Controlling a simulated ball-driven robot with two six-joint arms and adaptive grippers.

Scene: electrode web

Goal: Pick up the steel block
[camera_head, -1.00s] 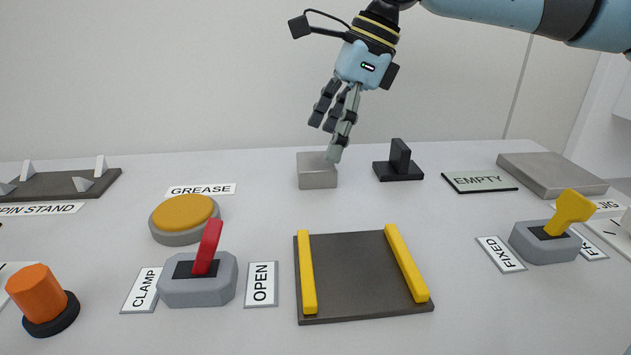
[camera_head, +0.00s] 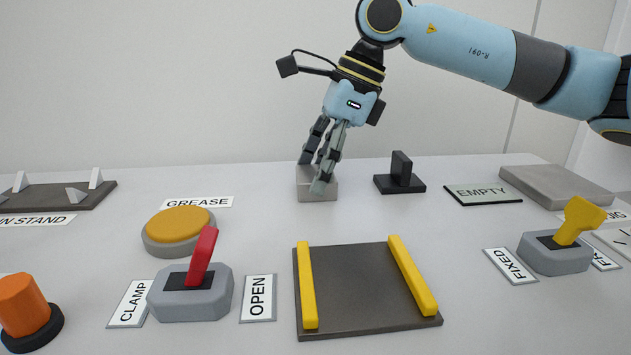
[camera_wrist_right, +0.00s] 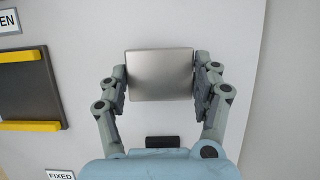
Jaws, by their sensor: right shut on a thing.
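The steel block (camera_head: 318,194) is a small grey metal box on the table, behind the dark plate with yellow rails. My right gripper (camera_head: 316,180) reaches down onto it from above, and its fingers cover part of the block. In the right wrist view the block (camera_wrist_right: 160,75) fills the space between the two fingers of my right gripper (camera_wrist_right: 160,82), one on each side. The gripper is shut on the block. The block appears to rest on the table. My left gripper is in neither view.
A black bracket (camera_head: 400,174) stands just right of the block. The dark plate (camera_head: 350,290) with yellow rails lies in front. A yellow grease pad (camera_head: 180,222) and a red-lever switch (camera_head: 192,290) are at left. A grey slab (camera_head: 556,186) lies at the far right.

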